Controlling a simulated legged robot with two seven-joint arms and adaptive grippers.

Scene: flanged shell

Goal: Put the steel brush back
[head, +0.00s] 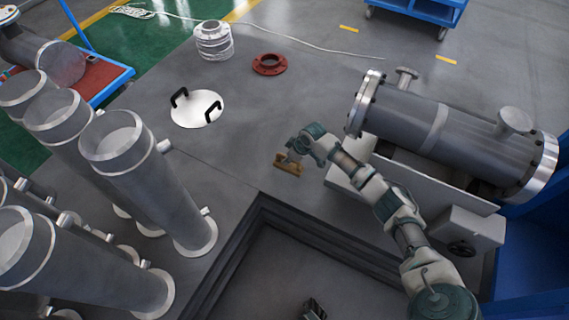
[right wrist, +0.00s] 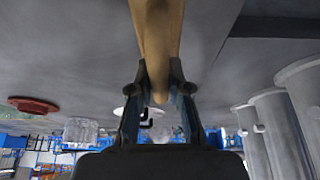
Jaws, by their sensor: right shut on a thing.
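The steel brush shows as a small brown piece (head: 288,164) at my right gripper in the head view. In the right wrist view its wooden handle (right wrist: 157,45) runs from the top edge down between the fingers. My right gripper (head: 292,150) is shut on this handle, and it also shows in the right wrist view (right wrist: 160,88). The brush is over the grey floor; whether it touches anything is unclear. The bristles cannot be made out. A small dark part at the bottom edge may be my left gripper (head: 314,309); its fingers cannot be made out.
A flanged grey shell (head: 465,140) lies on a support at right. Several upright grey pipes (head: 150,175) stand at left. A white disc with black handles (head: 197,109), a red flange (head: 269,64) and a stack of rings (head: 213,42) lie behind. A recessed pit (head: 275,265) is in front.

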